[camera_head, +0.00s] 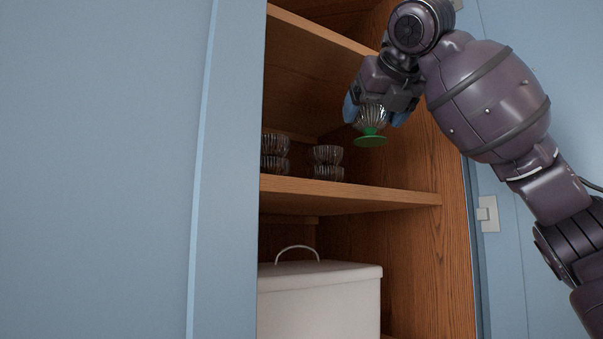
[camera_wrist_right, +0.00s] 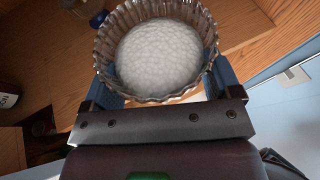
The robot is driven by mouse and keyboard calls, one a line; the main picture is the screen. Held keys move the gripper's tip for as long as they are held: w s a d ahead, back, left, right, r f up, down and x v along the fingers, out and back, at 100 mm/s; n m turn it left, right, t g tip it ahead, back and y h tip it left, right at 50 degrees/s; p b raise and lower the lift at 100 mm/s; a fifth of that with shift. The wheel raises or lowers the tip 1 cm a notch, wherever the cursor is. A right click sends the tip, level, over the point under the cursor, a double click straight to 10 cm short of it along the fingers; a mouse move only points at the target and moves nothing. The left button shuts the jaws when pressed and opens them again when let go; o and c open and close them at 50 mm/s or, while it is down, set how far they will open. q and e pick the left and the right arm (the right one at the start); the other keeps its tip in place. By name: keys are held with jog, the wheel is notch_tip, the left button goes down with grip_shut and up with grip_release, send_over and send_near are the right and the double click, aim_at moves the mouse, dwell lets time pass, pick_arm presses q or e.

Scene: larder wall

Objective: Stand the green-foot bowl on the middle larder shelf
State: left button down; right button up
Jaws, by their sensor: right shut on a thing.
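The green-foot bowl (camera_head: 370,117) is fluted clear glass on a flat green foot. My right gripper (camera_head: 375,112) is shut on it and holds it upright, foot down, above the right part of the middle larder shelf (camera_head: 345,196). A gap shows between the foot and the shelf board. In the right wrist view the bowl (camera_wrist_right: 157,50) shows from above with pale white contents, between the blue fingers of the right gripper (camera_wrist_right: 160,75). Its foot is hidden there. My left gripper is in neither view.
Two stacks of glass bowls stand on the middle shelf, one at the left (camera_head: 274,152) and one nearer the centre (camera_head: 327,162). A white lidded bin (camera_head: 318,300) stands below. The upper shelf (camera_head: 320,32) is above; the wooden side wall (camera_head: 440,230) is right. The shelf's right part looks clear.

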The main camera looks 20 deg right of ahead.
jog(key=w+f+p, duration=0.1)
jog(key=w, duration=0.4)
jog(key=w+a+f+p, duration=0.1)
jog(key=w, duration=0.5)
jog(key=w+a+f+p, duration=0.1)
jog(key=w, duration=0.4)
jog(key=shift+w+p, duration=0.25)
jog(key=shift+p, duration=0.1)
notch_tip(320, 180, down, 4)
jog(key=shift+r, duration=0.25)
jog(key=shift+w+f, duration=0.2)
jog(key=shift+f, duration=0.05)
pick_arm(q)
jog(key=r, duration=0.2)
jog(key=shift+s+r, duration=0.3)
pick_arm(e)
jog(key=shift+a, duration=0.1)
jog(key=shift+f, duration=0.15)
